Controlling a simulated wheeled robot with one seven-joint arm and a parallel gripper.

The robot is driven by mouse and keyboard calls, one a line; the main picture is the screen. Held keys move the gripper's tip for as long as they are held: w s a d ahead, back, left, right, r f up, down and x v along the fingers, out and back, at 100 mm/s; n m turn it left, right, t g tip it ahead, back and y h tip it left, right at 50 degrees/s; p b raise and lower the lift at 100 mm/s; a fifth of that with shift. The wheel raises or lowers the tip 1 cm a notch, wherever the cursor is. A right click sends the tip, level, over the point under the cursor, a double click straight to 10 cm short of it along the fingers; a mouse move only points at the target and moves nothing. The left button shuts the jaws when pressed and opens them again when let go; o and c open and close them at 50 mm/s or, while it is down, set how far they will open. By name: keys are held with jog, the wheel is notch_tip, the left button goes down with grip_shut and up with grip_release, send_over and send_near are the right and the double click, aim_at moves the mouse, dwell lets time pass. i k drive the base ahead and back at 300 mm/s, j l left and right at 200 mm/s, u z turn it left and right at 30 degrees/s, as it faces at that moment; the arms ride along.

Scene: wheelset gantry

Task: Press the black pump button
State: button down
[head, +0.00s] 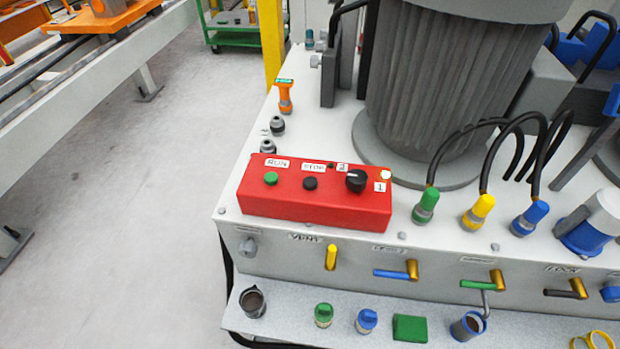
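A red control box (315,208) sits on the grey top of the pump unit (238,193). On its top face is a green button (271,178) beside a label reading RUN. To its right is a black button (310,183) beside a label that seems to read STOP. Further right is a larger black rotary knob (356,180) between labels 2 and 1. A pale yellow lamp (386,175) is lit at the box's right corner. My gripper is not in view, and nothing covers the buttons.
A large ribbed grey motor (430,85) stands behind the box. Hose couplings in green (426,205), yellow (478,212) and blue (529,218) rise to its right. Valve levers line the front face above a shelf (285,318) with small parts. Open floor (150,200) lies left.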

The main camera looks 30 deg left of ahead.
aim_at(310, 183)
jog(key=j, duration=3.4)
jog(key=i+z, duration=0.05)
jog(key=i, duration=0.05)
